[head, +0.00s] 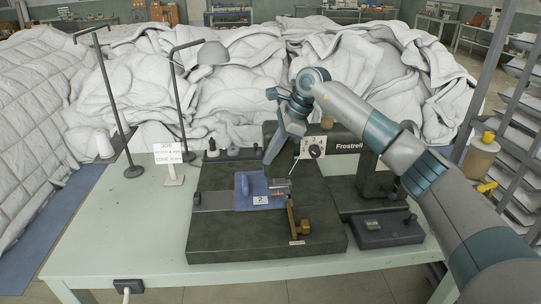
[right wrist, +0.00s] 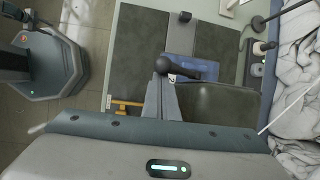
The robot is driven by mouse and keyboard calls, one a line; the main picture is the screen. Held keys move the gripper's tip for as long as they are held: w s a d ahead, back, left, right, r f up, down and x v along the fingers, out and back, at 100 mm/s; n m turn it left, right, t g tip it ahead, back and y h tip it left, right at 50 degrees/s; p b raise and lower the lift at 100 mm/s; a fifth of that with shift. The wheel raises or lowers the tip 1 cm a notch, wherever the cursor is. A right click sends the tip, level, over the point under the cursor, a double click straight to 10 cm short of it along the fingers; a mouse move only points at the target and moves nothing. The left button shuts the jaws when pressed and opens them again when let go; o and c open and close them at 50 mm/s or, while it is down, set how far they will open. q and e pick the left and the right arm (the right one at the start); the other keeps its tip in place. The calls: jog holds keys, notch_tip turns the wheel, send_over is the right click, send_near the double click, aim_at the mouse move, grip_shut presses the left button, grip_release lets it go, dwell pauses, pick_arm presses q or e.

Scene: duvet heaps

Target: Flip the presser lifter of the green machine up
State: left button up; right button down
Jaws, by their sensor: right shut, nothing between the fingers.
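The dark green machine, marked Frostrell (head: 349,145), stands on the table, with a white dial plate (head: 313,148) on its head end. My right gripper (head: 270,158) is shut and empty, pointing down beside the left end of the machine head. In the right wrist view its closed fingers (right wrist: 163,92) reach toward a dark ball-ended lever (right wrist: 188,70), which may be the presser lifter. The ball is close to the fingertips; I cannot tell whether they touch. The machine's dark top (right wrist: 220,103) lies beside the fingers. My left gripper is not in view.
Blue cloth (head: 249,198) with a tag 2 lies on the dark bed (head: 220,232), near an orange-brown bracket (head: 299,222). A job sign (head: 172,165) and two lamp stands (head: 180,100) stand left. White duvet heaps (head: 230,75) fill the back. The table's front left (head: 120,235) is clear.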

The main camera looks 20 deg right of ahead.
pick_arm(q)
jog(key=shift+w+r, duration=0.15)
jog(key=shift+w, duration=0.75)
pick_arm(e)
jog(key=shift+r, duration=0.25)
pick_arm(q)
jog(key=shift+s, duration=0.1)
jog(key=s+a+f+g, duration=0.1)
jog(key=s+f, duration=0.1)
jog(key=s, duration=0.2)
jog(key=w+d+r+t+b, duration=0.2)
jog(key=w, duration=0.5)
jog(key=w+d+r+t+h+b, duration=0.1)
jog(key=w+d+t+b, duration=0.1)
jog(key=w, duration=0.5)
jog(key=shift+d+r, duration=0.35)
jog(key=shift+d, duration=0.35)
pick_arm(e)
jog(key=v, duration=1.7)
jog(key=shift+d, duration=0.2)
jog(key=shift+s, duration=0.1)
